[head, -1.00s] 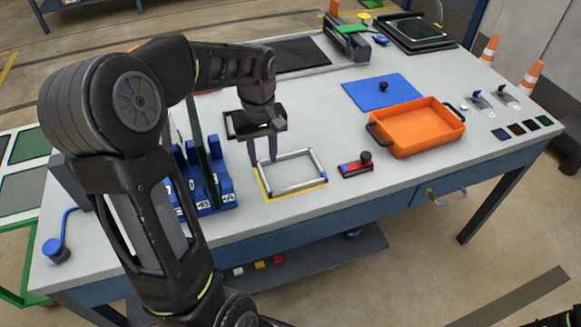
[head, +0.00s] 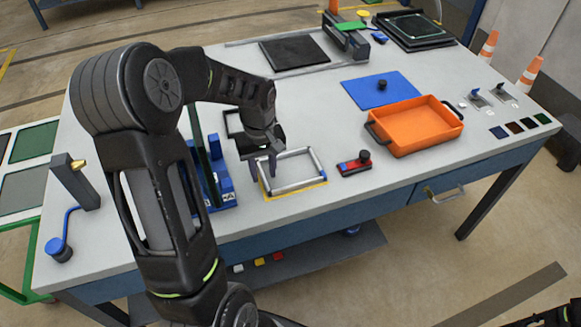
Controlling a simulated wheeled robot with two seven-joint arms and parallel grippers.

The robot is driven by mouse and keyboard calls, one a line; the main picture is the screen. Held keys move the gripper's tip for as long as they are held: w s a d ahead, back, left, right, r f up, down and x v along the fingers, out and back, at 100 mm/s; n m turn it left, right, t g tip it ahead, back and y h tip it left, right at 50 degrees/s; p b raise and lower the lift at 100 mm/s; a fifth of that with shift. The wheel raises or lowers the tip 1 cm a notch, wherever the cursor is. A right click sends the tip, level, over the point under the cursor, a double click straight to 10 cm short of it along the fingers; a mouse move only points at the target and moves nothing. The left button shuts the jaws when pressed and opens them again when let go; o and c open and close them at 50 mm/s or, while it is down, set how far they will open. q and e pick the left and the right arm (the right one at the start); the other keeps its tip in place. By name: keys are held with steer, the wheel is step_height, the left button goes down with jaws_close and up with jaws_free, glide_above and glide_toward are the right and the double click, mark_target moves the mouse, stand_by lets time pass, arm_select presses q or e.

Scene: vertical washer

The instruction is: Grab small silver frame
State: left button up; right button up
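The small silver frame (head: 294,184) is a rectangle of metal bars with dark corners. It is at the yellow-outlined spot (head: 300,191) near the table's front edge, left of the orange tray. My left gripper (head: 262,172) points down at the frame's left side. Its two fingers are apart, one on each side of the left bar. I cannot tell whether either finger touches the bar. My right gripper is not in view; only a dark piece of my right arm shows at the lower right corner.
A blue rack (head: 218,178) with an upright panel stands close to the left of my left gripper. A dark frame (head: 233,122) lies behind it. A red block with a black knob (head: 354,164) and the orange tray (head: 414,128) are to the right.

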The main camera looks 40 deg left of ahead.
arm_select(q)
steer(key=shift+f, duration=0.7)
steer(key=shift+c, duration=0.3)
jaws_close()
